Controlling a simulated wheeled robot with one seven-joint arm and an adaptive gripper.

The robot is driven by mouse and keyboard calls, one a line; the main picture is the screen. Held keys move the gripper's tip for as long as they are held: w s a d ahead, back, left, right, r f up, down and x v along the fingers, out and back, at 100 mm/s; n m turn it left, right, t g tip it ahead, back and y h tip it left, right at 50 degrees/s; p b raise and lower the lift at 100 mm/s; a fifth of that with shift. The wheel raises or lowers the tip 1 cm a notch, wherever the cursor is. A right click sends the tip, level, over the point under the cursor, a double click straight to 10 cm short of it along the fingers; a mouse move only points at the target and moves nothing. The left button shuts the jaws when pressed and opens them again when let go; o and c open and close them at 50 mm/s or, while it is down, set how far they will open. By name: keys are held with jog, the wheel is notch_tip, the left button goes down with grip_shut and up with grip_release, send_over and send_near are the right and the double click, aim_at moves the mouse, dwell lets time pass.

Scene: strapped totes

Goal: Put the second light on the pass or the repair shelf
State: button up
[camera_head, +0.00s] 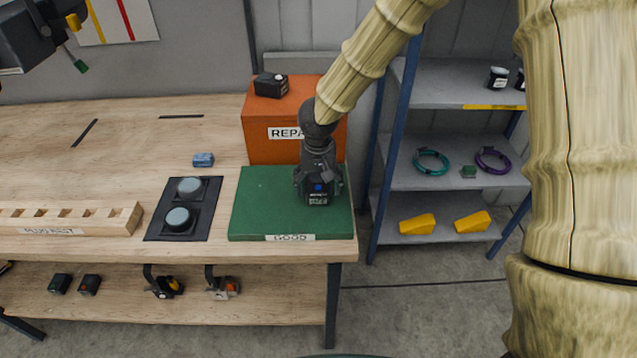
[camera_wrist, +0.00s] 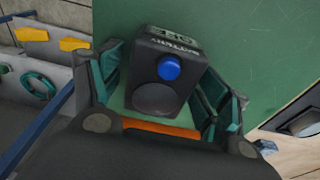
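A dark boxy light (camera_wrist: 165,55) with a blue button, a round lens and a label shows between the fingers of my gripper (camera_wrist: 163,85) in the wrist view. A strip of green shows between the light and the left finger, so the fingers look open around it. In the head view my gripper (camera_head: 318,187) is over the green pad (camera_head: 262,200) marked GOOD, with the light (camera_head: 318,198) partly hidden between the fingers. I cannot tell whether the light touches the pad. The orange repair shelf (camera_head: 256,148) stands behind the pad, with a black device (camera_head: 271,86) on top.
A black plate (camera_head: 157,225) with two round grey pads lies left of the green pad. Several items lie on the lower board (camera_head: 260,310). A metal rack (camera_head: 455,150) stands right.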

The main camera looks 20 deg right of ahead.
dwell(0.3)
notch_tip(320, 180, up, 12)
jog(key=s+b, duration=0.1)
jog(key=shift+s+a, duration=0.2)
dwell(0.4)
jog(key=shift+r, duration=0.1)
